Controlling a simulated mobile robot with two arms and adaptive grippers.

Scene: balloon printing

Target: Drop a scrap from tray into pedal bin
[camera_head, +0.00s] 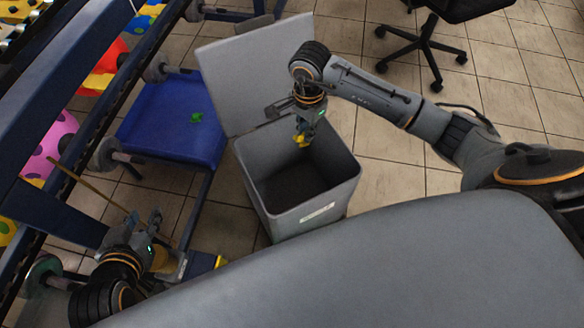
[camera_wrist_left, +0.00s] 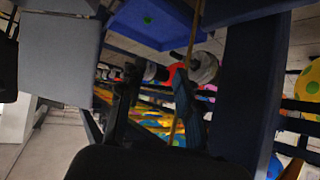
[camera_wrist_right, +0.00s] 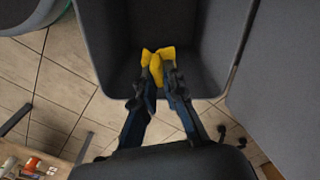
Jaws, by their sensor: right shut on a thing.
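The pedal bin (camera_head: 335,190) is a grey square bin with its lid (camera_head: 255,75) raised. My right gripper (camera_head: 303,138) is over the bin's opening, shut on a yellow scrap (camera_wrist_right: 156,62). The right wrist view shows the scrap between the fingertips, with the bin's interior (camera_wrist_right: 205,60) behind it. The blue tray (camera_head: 165,125) is left of the bin and holds a small green scrap (camera_head: 196,117). My left gripper (camera_head: 142,218) is low at the left, its fingers apart. A thin brown rod (camera_wrist_left: 196,25) crosses near one finger in the left wrist view.
A dark frame (camera_head: 50,215) with several coloured balloons runs along the left, near my left arm. A black office chair (camera_head: 425,40) stands at the back. Tiled floor (camera_head: 385,165) is clear right of the bin.

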